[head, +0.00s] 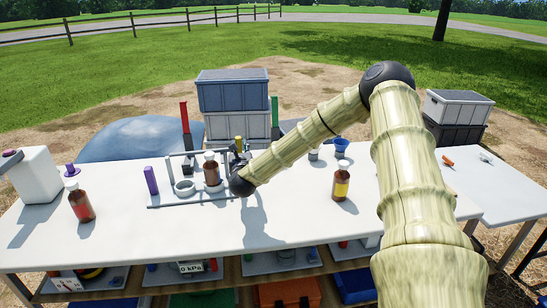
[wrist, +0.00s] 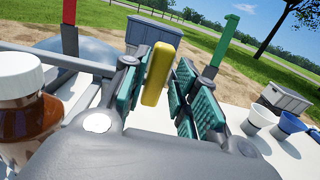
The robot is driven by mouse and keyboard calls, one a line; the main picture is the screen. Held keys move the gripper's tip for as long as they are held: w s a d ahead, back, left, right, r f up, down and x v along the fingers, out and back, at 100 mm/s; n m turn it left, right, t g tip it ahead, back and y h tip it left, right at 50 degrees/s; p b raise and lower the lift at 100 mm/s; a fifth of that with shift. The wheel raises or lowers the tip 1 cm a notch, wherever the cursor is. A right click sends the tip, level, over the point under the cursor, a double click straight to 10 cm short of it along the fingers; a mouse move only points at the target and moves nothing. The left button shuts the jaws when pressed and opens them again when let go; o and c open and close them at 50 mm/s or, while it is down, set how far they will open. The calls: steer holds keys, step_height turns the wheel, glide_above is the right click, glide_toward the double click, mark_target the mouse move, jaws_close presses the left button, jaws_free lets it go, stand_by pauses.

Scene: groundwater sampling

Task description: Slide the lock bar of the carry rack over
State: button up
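The carry rack (head: 185,201) stands on the white table, a grey frame with an upright handle. A brown bottle with a white cap (head: 211,170) sits in it, next to an empty ring (head: 184,188). The bottle also shows at the left of the wrist view (wrist: 25,115). My gripper (wrist: 156,92) is at the rack's right end, with its teal-padded fingers apart. A yellow upright piece (wrist: 157,73), perhaps the lock bar's grip, stands between the fingers, with a gap visible on its right. The rest of the lock bar is hidden by my gripper.
A red-topped post (head: 184,116) and a green-topped post (head: 274,111) rise behind the rack. A yellow-labelled bottle (head: 341,181) and a blue funnel (head: 341,145) are to the right. The table's front is mostly clear.

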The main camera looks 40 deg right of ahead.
jaws_close()
steer(key=shift+w+a+b, duration=0.35)
steer(key=shift+a+b, duration=0.35)
steer(key=shift+w+a+b, duration=0.35)
steer(key=shift+a+b, duration=0.3)
steer(key=shift+b, duration=0.05)
steer(key=shift+f, duration=0.1)
